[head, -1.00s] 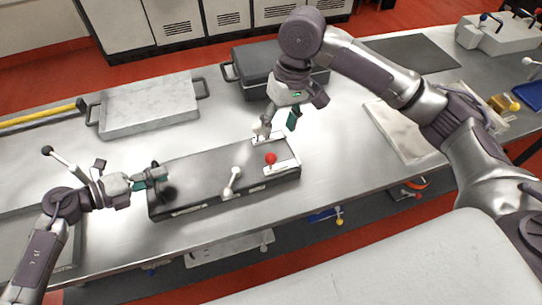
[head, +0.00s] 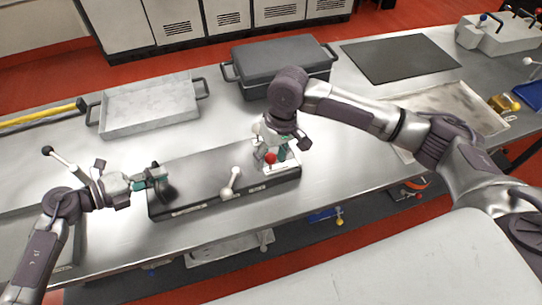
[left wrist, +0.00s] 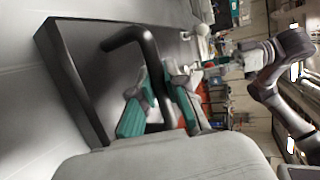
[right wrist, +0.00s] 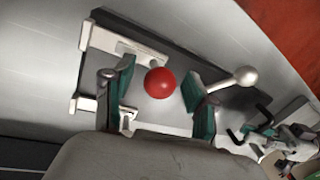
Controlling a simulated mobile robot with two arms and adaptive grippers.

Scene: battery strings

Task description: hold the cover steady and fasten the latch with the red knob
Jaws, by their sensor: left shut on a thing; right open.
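The cover is a long dark grey lid (head: 205,176) on the table in the head view. My left gripper (head: 158,177) is shut on the black handle at its left end; the handle (left wrist: 140,45) also shows in the left wrist view. The red knob (head: 270,158) of the latch is at the lid's right end. My right gripper (head: 273,152) is open above it. In the right wrist view, the red knob (right wrist: 159,82) lies between the two green-padded fingers (right wrist: 160,98), with gaps at both sides. The white latch plate (right wrist: 125,45) is beside it.
A white-knobbed lever (head: 231,182) stands on the lid left of the red knob. A metal tray (head: 150,105) and a dark lidded box (head: 275,68) are behind. A pale tray (head: 455,105) lies to the right. Bare table surrounds the lid.

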